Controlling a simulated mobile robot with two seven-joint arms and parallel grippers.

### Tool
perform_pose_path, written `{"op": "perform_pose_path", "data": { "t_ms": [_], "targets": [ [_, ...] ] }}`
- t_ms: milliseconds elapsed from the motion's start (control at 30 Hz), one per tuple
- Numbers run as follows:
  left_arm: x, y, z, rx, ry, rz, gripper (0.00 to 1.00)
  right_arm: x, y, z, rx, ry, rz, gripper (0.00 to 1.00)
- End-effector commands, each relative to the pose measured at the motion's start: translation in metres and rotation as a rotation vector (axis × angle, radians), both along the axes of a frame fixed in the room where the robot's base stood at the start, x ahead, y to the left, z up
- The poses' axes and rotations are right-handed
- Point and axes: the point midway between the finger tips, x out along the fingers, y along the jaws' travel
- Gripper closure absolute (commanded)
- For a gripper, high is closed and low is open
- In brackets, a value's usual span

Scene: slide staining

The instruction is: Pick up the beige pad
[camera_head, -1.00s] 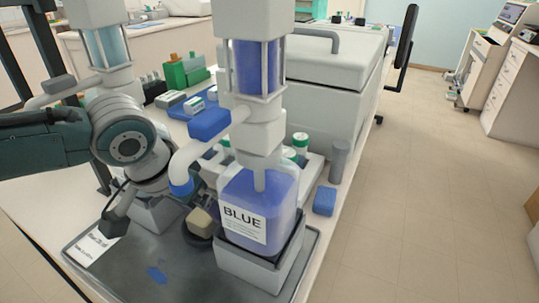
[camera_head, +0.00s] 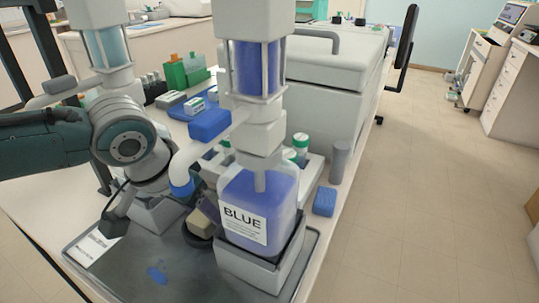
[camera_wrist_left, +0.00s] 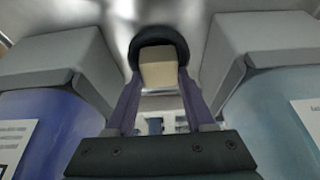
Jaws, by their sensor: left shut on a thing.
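The beige pad (camera_head: 199,224) is a small block over a dark round holder (camera_head: 191,238), left of the bottle marked BLUE (camera_head: 262,200). In the left wrist view the pad (camera_wrist_left: 158,68) sits between the two purple fingers of my left gripper (camera_wrist_left: 159,80), with the dark ring of the holder (camera_wrist_left: 158,36) around its far end. My left gripper (camera_head: 207,211) is shut on the pad. Whether the pad is clear of the holder cannot be told. My right gripper is not in view.
The BLUE bottle stands close on the right, under a dispenser (camera_head: 262,135). A grey tray (camera_head: 200,280) with a blue stain lies in front. A blue block (camera_head: 325,201) rests at the bench's right edge. In the wrist view, blue (camera_wrist_left: 45,130) and teal (camera_wrist_left: 275,125) containers flank the gripper.

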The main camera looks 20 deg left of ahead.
Motion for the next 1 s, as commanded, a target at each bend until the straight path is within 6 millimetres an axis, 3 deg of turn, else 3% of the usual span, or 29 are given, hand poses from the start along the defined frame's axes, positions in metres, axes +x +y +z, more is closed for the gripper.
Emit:
{"op": "perform_pose_path", "data": {
  "t_ms": [200, 367, 800, 1000],
  "targets": [
    [0.0, 0.0, 0.006, 0.0, -0.001, 0.0, 0.98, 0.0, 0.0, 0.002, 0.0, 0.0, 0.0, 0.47],
    [0.001, 0.0, 0.028, -0.001, -0.003, -0.001, 0.98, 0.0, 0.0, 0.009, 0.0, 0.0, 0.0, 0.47],
    [0.001, 0.0, 0.156, 0.0, -0.006, -0.001, 0.98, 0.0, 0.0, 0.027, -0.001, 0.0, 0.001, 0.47],
    [0.001, 0.0, 0.189, 0.0, -0.003, 0.0, 0.98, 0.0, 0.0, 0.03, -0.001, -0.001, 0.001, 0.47]
  ]
}}
